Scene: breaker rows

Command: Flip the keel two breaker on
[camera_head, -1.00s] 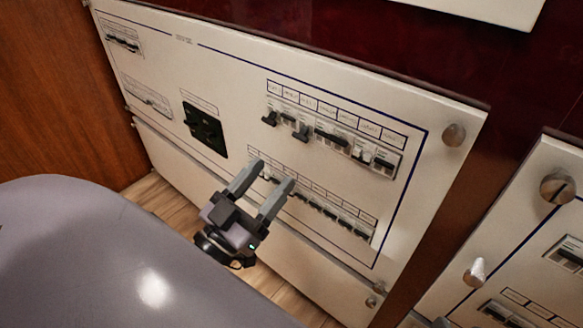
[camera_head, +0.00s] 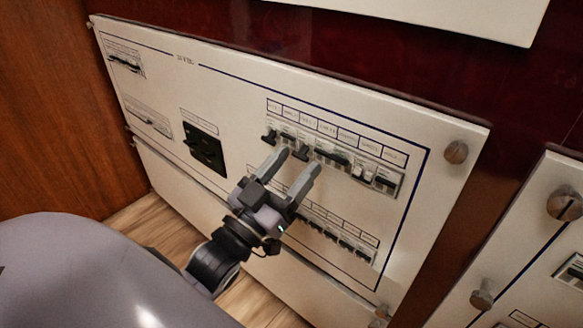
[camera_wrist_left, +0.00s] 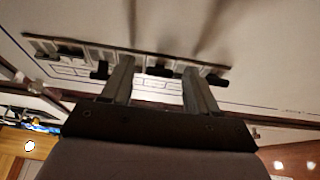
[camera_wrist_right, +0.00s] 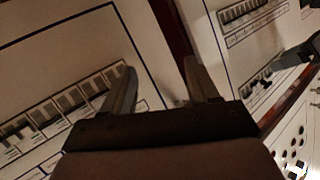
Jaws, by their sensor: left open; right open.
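The cream breaker panel (camera_head: 235,90) has an upper breaker row (camera_head: 331,156) with printed labels above it, too small to read, so I cannot tell which is keel two. Its black levers stand at differing heights; two at the left end stick out low. My left gripper (camera_head: 292,164) is open and empty, fingertips just below the left part of this row. In the left wrist view, a black lever (camera_wrist_left: 158,70) appears between the open fingers (camera_wrist_left: 157,76); contact is unclear. My right gripper (camera_wrist_right: 158,72) is open and empty, seen only in its own wrist view, with breaker rows beyond it.
A lower breaker row (camera_head: 338,236) runs beneath, partly hidden by my left gripper. A black rotary switch (camera_head: 203,148) sits to the left. Round knobs, such as one at the upper right corner (camera_head: 456,152), protrude. Another panel (camera_head: 535,225) stands at right.

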